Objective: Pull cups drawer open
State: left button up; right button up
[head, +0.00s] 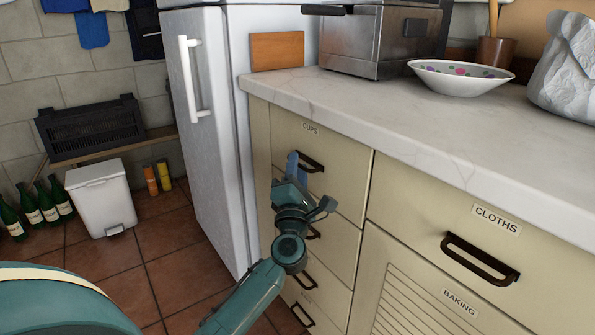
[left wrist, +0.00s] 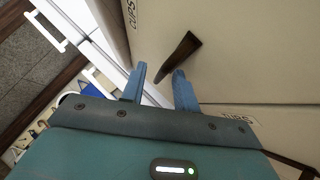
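The cups drawer (head: 340,150) is the top drawer of the left-hand stack, with a CUPS label above its dark handle (head: 312,161). Its front looks flush with the cabinet, so it appears shut. My left gripper (head: 293,163) is at the left end of this handle and partly covers it. In the left wrist view the left gripper (left wrist: 159,70) has its two blue fingers apart. The dark handle (left wrist: 182,56) lies just ahead, its near end reaching toward the gap between the fingertips. I cannot tell whether they touch it. My right gripper is not in view.
More drawers with dark handles (head: 305,282) sit below. The cloths drawer (head: 470,235) is to the right. A white fridge (head: 205,130) stands close on the left. The marble counter (head: 400,125) above holds a bowl (head: 460,80) and a metal appliance (head: 365,40).

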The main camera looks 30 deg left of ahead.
pick_arm(q)
grip_shut()
dwell(0.6)
